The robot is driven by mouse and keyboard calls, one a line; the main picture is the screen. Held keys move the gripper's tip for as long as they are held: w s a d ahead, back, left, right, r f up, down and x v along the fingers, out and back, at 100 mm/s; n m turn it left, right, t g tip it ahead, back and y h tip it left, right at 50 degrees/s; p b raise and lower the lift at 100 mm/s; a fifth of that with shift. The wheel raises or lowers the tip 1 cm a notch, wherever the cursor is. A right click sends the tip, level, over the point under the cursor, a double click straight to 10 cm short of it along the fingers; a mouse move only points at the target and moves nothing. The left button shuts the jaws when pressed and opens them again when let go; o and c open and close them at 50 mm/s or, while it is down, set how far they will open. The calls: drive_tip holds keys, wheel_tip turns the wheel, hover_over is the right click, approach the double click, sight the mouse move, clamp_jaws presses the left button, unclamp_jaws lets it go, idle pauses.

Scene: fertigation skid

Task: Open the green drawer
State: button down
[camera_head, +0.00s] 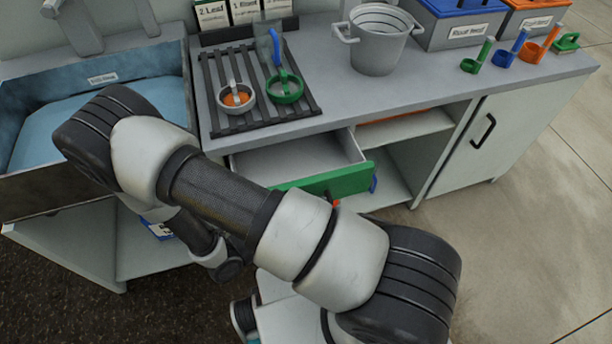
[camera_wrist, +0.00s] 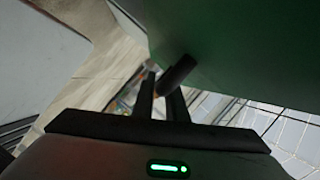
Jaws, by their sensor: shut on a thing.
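The green drawer (camera_head: 345,181) is pulled part way out under the counter, and its empty grey inside shows in the head view. My arm crosses in front of it and hides the left and lower parts of its front. In the wrist view the green drawer front (camera_wrist: 225,50) fills the upper right, with a dark handle (camera_wrist: 178,73) standing out from it. My gripper (camera_wrist: 163,92) is shut on this handle. The gripper itself is hidden behind my arm in the head view.
A sink (camera_head: 95,80) with blue water is at the left. The counter bears a dark rack (camera_head: 215,90) with two round strainers, a grey bucket (camera_head: 374,45) and several coloured scoops. A cupboard door (camera_head: 500,125) is shut at the right. Floor (camera_head: 540,210) is clear there.

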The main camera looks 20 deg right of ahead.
drive_tip(key=s, duration=0.8)
drive_tip(key=shift+s+p, duration=0.3)
drive_tip(key=shift+s, duration=0.05)
drive_tip(key=c, duration=1.8)
unclamp_jaws()
drive_tip(key=shift+o, duration=0.2)
drive_tip(key=p+v, duration=0.1)
drive_tip(key=v, duration=1.6)
drive_tip(key=shift+a, duration=0.2)
drive_tip(key=shift+s+r, duration=0.1)
drive_tip(key=shift+s, duration=0.1)
